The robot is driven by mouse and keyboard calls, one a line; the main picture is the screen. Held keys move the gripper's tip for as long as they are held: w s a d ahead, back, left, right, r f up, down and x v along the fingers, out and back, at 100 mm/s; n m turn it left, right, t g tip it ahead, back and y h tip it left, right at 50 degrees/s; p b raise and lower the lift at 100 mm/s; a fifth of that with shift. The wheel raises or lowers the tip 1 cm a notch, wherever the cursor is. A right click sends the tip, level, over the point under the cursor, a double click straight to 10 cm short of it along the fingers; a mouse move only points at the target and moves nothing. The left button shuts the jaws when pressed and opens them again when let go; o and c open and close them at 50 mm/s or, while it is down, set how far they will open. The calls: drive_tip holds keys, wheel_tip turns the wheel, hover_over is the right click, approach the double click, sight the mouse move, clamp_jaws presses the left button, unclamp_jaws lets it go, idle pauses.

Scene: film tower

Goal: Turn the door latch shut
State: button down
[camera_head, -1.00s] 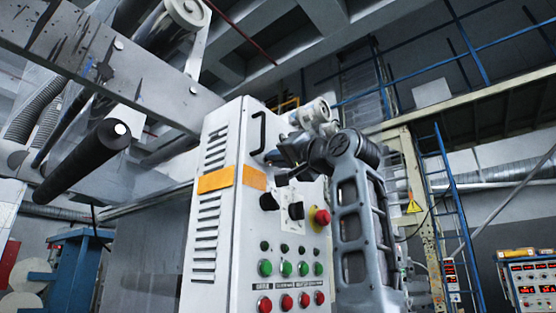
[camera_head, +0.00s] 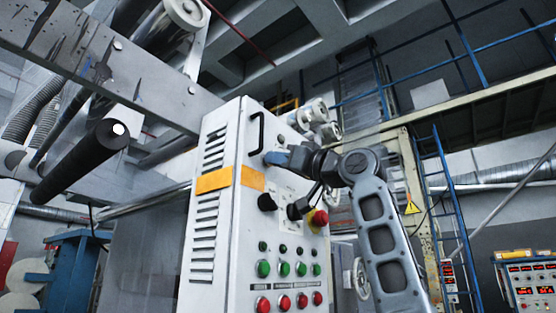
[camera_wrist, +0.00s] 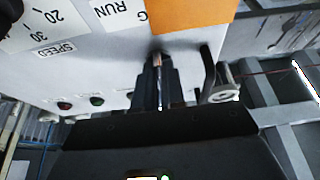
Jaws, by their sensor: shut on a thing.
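The tall white cabinet (camera_head: 222,240) stands in the middle of the head view, its front face turned to the right. My gripper (camera_head: 273,158) is at the upper part of that face, just below and right of the black bar handle (camera_head: 257,132). In the wrist view the dark fingers of my gripper (camera_wrist: 158,82) point at the panel and are shut on a small latch (camera_wrist: 157,62). The latch is mostly hidden between the fingers, so its angle is hard to tell. The handle (camera_wrist: 208,72) stands just right of the fingers in the wrist view.
Below my gripper are black knobs (camera_head: 267,202), a red emergency button (camera_head: 319,218) on yellow, and rows of green and red buttons (camera_head: 284,302). A dark roller (camera_head: 85,160) juts out at left. A blue ladder (camera_head: 455,215) stands at right.

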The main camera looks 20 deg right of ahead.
drive_tip(key=shift+f, duration=0.1)
idle(0.3)
drive_tip(key=c, duration=1.2)
unclamp_jaws()
drive_tip(key=shift+b+v, duration=1.35)
drive_tip(key=shift+v, duration=2.5)
